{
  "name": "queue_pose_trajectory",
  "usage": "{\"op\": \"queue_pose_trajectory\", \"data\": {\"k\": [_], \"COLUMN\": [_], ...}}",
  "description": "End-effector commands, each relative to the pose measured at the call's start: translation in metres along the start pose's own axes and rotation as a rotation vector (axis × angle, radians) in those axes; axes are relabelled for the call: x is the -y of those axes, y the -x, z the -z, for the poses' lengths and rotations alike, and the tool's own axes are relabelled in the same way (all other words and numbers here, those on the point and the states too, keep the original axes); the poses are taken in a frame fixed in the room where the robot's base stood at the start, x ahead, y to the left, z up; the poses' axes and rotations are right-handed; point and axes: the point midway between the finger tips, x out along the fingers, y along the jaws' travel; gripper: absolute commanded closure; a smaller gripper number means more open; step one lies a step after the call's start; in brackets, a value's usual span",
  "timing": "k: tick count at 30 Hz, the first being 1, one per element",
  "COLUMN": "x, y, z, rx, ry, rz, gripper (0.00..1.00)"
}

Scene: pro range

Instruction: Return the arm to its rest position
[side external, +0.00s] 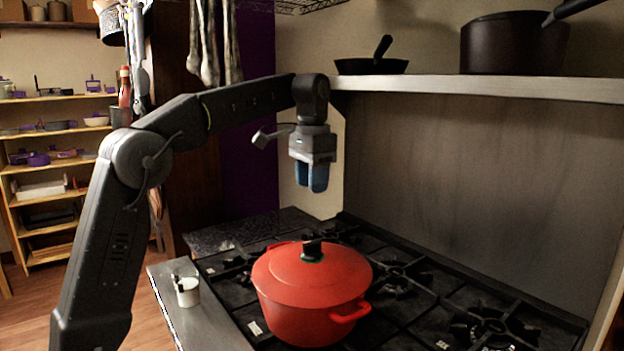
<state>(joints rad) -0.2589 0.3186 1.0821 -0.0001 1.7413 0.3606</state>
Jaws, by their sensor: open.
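My gripper (312,180) points straight down with its blue fingers above the stove, at the end of my bent arm. It is open and holds nothing that I can see. Below it, a red pot (310,300) stands on the stove (425,318) with its red lid (290,262) on. The lid's black knob (312,250) sits a clear gap under my fingertips. The gripper touches nothing.
A small white cup (187,292) stands on the metal counter left of the pot. A shelf (490,88) at upper right bears a black pan (365,66) and a dark pot (512,44). Several burners right of the red pot are bare.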

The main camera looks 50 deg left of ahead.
Motion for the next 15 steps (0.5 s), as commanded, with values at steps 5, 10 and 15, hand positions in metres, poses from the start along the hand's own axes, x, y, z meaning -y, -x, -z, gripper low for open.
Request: {"op": "queue_pose_trajectory", "data": {"k": [5,10,15], "x": [0.0,0.0,-0.0091], "y": [-0.0003,-0.0004,0.0017], "z": [0.0001,0.0001,-0.0083], "rx": [0.0,0.0,-0.021], "ry": [0.0,0.0,0.001], "rz": [0.0,0.0,0.008], "gripper": [0.6,0.6,0.6]}}
